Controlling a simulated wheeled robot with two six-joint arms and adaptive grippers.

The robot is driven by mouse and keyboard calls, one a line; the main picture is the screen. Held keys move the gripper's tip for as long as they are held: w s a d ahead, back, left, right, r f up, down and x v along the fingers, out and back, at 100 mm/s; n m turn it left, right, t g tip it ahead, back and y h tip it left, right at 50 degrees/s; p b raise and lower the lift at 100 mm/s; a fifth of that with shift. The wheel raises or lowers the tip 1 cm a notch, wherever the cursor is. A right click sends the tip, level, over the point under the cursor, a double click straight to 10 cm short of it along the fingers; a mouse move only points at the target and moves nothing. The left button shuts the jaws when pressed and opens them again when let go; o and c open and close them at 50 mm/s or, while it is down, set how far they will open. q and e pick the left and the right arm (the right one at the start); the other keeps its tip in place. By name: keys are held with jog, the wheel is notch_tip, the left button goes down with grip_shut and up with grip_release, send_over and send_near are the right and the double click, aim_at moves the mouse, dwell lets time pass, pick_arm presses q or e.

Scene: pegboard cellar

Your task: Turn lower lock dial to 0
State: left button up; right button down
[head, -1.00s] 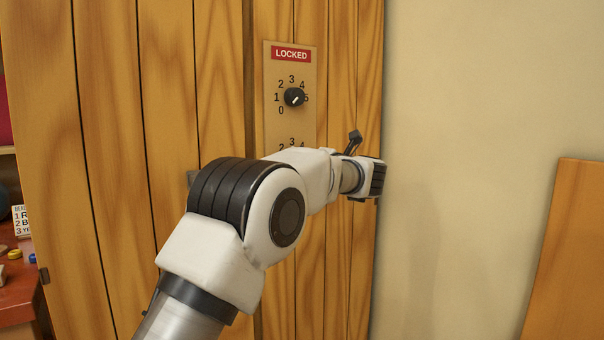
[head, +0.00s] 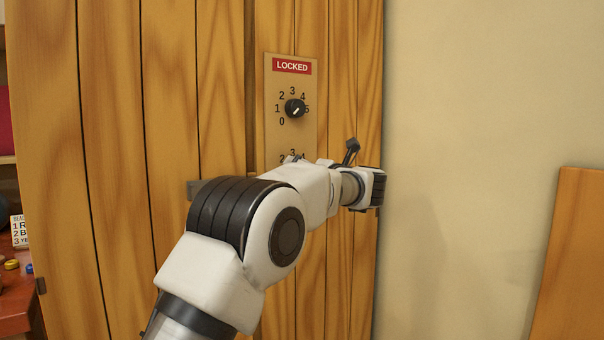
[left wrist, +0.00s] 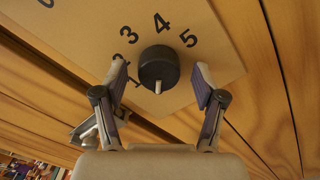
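The lower lock dial (left wrist: 158,68) is a black round knob on a tan plate (left wrist: 205,40). In the left wrist view its white pointer mark faces the bottom of the picture, and the numerals 3, 4 and 5 show above it. My left gripper (left wrist: 160,78) is open, with one finger on each side of the knob and small gaps showing. My right gripper is out of view.
A plain wall (head: 480,100) is to the right, with a wooden panel (head: 570,260). A red table (head: 15,305) stands at far left.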

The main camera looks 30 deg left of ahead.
pick_arm(q)
jog(key=v, duration=1.2)
